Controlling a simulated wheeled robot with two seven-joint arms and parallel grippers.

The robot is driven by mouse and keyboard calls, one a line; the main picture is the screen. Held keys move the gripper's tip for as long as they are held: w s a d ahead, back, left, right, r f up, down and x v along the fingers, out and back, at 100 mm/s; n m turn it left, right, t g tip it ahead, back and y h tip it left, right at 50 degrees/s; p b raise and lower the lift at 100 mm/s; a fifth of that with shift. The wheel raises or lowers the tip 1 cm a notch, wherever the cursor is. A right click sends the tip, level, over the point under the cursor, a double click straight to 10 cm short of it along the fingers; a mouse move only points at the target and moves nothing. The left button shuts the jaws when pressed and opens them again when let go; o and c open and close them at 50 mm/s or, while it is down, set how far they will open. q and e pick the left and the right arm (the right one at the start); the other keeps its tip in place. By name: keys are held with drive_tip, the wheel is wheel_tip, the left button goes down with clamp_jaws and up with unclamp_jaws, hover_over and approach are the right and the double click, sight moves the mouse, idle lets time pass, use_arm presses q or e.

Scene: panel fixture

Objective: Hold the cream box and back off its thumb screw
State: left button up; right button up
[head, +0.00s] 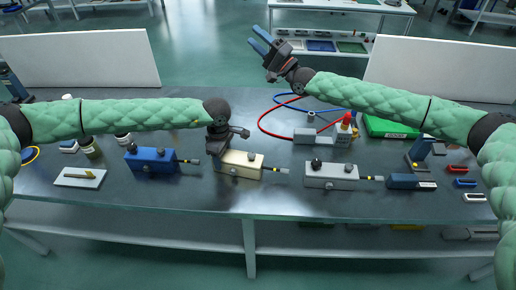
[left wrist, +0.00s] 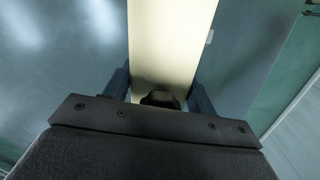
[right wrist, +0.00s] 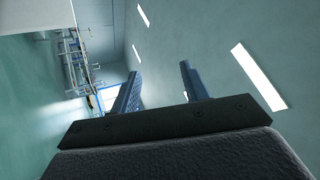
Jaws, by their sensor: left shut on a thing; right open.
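The cream box (head: 243,170) stands on the dark table, left of the middle, with a rod with a yellow-and-black end coming out of its right side. My left gripper (head: 224,152) is over its left part, pointing down and shut on it. In the left wrist view the cream box (left wrist: 170,40) runs between the two fingers (left wrist: 160,95). A dark round knob (left wrist: 160,98) shows on it close to the palm; I cannot tell if it is the thumb screw. My right gripper (head: 262,45) is raised beyond the table's back edge, open and empty, its blue fingers (right wrist: 160,85) apart.
A similar blue box (head: 150,161) stands left, a grey-white box (head: 331,176) right. Behind are a grey fixture with a red part (head: 344,130), red and blue cables (head: 262,122) and a green case (head: 388,127). A white plate (head: 80,178) lies far left. The front strip is clear.

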drive_tip(key=n+g+y, duration=0.2)
drive_tip(key=n+g, duration=0.1)
drive_tip(key=n, duration=0.2)
drive_tip(key=n+g+h, duration=1.1)
drive_tip(key=n+g, duration=0.8)
drive_tip(key=n, duration=0.5)
approach(253, 153)
drive_tip(key=x, duration=0.8)
drive_tip(key=c, duration=1)
